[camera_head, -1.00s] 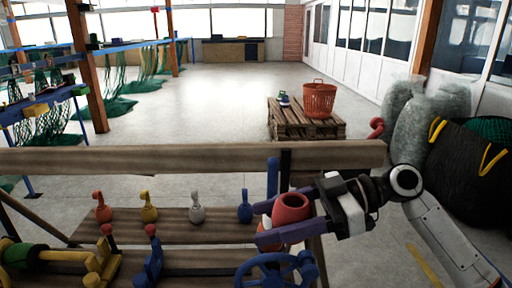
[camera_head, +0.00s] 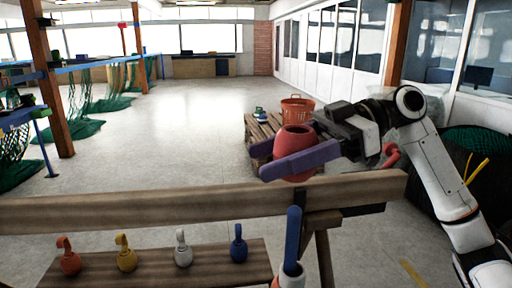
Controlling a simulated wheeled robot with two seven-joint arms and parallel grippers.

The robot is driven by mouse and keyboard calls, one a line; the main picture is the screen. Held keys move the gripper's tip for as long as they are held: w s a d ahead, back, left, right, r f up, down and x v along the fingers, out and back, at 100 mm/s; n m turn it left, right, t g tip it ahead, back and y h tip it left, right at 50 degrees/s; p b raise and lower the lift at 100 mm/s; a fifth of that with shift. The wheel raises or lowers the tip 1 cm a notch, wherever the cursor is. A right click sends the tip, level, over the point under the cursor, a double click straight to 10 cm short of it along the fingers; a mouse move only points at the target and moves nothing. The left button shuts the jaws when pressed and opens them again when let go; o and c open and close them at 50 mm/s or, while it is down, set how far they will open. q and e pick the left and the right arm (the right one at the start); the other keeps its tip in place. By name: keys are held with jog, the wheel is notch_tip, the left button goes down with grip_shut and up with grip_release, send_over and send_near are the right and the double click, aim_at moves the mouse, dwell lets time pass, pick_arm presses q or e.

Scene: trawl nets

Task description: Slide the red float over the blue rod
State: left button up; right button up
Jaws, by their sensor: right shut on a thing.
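The red float (camera_head: 296,138) is a rounded, hollow piece with an opening at its top. My right gripper (camera_head: 294,158) is shut on it, its purple finger across the near side; the far finger is mostly hidden. It holds the float in the air above the wooden beam. The blue rod (camera_head: 292,238) stands nearly upright in front of the beam, below the float in the picture and apart from it. A white and orange-red piece (camera_head: 291,274) is around the rod's lower part, cut by the picture's bottom edge. My left gripper is out of view.
The wooden beam (camera_head: 150,207) runs across the front. A pallet (camera_head: 257,133) with an orange basket (camera_head: 298,106) is behind. Open floor lies at left.

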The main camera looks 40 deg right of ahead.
aim_at(291, 209)
jog(key=shift+s+f+b, duration=0.35)
jog(key=shift+s+b, duration=0.05)
jog(key=shift+f, duration=0.25)
notch_tip(291, 209, down, 10)
jog(key=b, duration=0.8)
jog(key=shift+w+r+b, duration=0.1)
jog(key=shift+r+b, duration=0.1)
jog(key=shift+b, duration=0.1)
jog(key=o, duration=1.2)
jog(key=shift+c, duration=0.2)
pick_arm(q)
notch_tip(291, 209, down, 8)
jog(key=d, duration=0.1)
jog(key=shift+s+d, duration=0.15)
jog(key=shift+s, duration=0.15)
